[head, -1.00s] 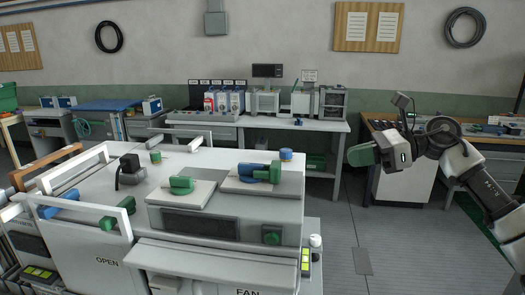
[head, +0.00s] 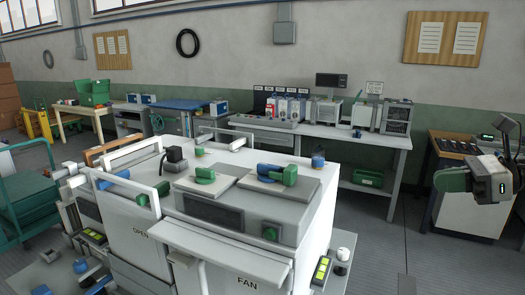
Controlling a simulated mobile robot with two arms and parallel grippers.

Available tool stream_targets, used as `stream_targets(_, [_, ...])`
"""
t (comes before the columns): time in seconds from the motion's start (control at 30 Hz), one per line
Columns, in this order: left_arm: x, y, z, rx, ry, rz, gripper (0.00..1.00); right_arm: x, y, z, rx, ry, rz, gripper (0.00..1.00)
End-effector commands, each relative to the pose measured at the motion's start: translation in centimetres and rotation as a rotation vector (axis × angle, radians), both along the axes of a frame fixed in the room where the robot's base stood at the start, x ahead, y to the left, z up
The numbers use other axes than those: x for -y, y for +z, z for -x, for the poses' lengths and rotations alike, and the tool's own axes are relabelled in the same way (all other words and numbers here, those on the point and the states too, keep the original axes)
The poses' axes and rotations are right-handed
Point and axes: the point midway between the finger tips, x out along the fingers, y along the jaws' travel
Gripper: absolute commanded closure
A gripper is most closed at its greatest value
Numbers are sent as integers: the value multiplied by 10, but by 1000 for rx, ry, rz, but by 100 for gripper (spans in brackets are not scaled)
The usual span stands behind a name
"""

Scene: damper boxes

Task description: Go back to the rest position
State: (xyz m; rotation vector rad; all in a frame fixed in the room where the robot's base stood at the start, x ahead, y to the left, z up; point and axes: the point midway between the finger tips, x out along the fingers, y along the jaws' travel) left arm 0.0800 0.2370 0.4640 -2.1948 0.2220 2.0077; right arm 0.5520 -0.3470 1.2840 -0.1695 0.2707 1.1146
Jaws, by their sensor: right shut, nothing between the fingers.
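My right gripper (head: 450,181), with green fingers, is at the right edge of the head view, raised in front of a wooden-topped bench. It is shut and empty, well apart from the damper box. The white damper box (head: 262,258), marked OPEN and FAN, stands in the middle foreground. Green handles (head: 204,175) and a blue-and-green handle (head: 270,172) sit on its top plates.
A long workbench (head: 330,134) with instruments stands along the back wall. A green cart (head: 25,195) is at the left. The wooden-topped bench (head: 465,210) is behind my right gripper. Grey floor is open between the damper box and that bench.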

Motion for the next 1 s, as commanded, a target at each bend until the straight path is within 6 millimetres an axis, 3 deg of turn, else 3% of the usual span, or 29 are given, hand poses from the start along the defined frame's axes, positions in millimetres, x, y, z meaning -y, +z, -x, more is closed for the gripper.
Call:
stream_targets(0.33, [3,0,-2,2,3,4,57,-8,-41,-34,-148,-73,-251,100])
stream_targets(0.57, [-3,0,-4,6,3,-4,57,-11,-98,-65,-337,-183,-523,100])
stream_targets(0.77, [-1,0,-3,4,3,-1,57,-7,-184,-90,-574,-351,-827,100])
stream_targets(0.87, [1,0,-3,4,4,1,57,-3,-251,-95,-734,-485,-1016,100])
stream_targets(0.9, [1,0,-3,4,4,1,57,-1,-282,-95,-803,-550,-1096,100])
stream_targets(1.0, [1,0,-3,4,4,1,57,4,-358,-84,-962,-714,-1274,100])
